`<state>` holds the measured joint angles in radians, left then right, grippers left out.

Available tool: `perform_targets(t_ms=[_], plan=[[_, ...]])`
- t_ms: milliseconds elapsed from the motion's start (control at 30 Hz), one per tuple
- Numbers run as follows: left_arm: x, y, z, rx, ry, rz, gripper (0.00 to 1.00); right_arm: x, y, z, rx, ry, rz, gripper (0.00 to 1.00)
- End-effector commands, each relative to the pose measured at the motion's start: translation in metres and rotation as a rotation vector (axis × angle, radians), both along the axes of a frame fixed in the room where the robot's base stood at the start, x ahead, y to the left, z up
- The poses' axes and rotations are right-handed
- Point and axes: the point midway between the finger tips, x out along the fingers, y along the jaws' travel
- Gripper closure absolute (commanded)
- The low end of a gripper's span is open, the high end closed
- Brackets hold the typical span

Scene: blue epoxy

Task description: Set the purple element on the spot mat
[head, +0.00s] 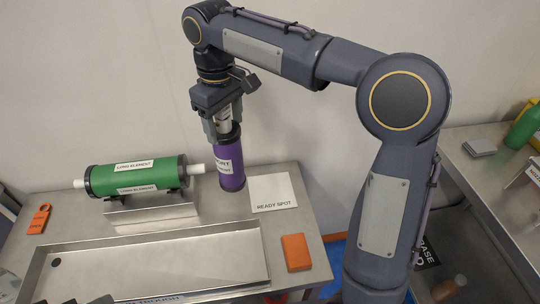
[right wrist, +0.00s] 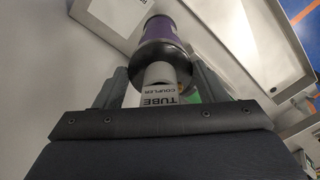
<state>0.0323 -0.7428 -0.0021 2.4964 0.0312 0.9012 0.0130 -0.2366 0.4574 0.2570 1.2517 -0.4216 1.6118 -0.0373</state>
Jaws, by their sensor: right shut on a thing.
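The purple element (head: 229,165) is a short upright cylinder with dark end caps and a white label. It hangs below my right gripper (head: 223,118), whose jaws are shut on the pale piece at its top end. In the right wrist view the purple element (right wrist: 160,28) shows beyond the fingers, with a white piece labelled "TUBE COUPLER" between them. The spot mat (head: 272,187) is a white square labelled "READY SPOT", bare, on the table just right of the element. Whether the element's lower end touches the table cannot be told. My left gripper is not in view.
A green long element (head: 135,178) lies in a metal cradle (head: 150,213) close left of the purple one. A shallow metal tray (head: 160,262) lies in front. An orange block (head: 296,252) is near the front right, an orange tag (head: 40,218) at far left.

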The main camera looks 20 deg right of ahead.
Motion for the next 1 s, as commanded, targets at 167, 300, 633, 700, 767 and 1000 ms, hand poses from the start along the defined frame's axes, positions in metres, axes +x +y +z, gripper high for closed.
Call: perform_targets(t_ms=[167, 300, 633, 700, 767, 1000], plan=[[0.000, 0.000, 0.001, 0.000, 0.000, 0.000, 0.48, 0.006, -0.033, -0.014, 0.000, 0.000, -0.006, 0.90], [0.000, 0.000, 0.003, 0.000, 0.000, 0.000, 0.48, 0.012, -0.061, -0.026, -0.001, -0.001, -0.006, 0.90], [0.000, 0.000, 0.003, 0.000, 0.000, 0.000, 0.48, 0.021, -0.104, -0.071, 0.000, 0.000, -0.003, 0.90], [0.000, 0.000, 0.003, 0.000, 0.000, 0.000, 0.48, 0.022, -0.108, -0.077, 0.001, -0.001, -0.001, 0.90], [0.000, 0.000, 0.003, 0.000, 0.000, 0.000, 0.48, 0.023, -0.111, -0.080, 0.001, -0.001, -0.001, 0.90], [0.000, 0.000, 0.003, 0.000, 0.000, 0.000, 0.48, 0.024, -0.120, -0.101, -0.001, -0.001, 0.000, 0.90]])
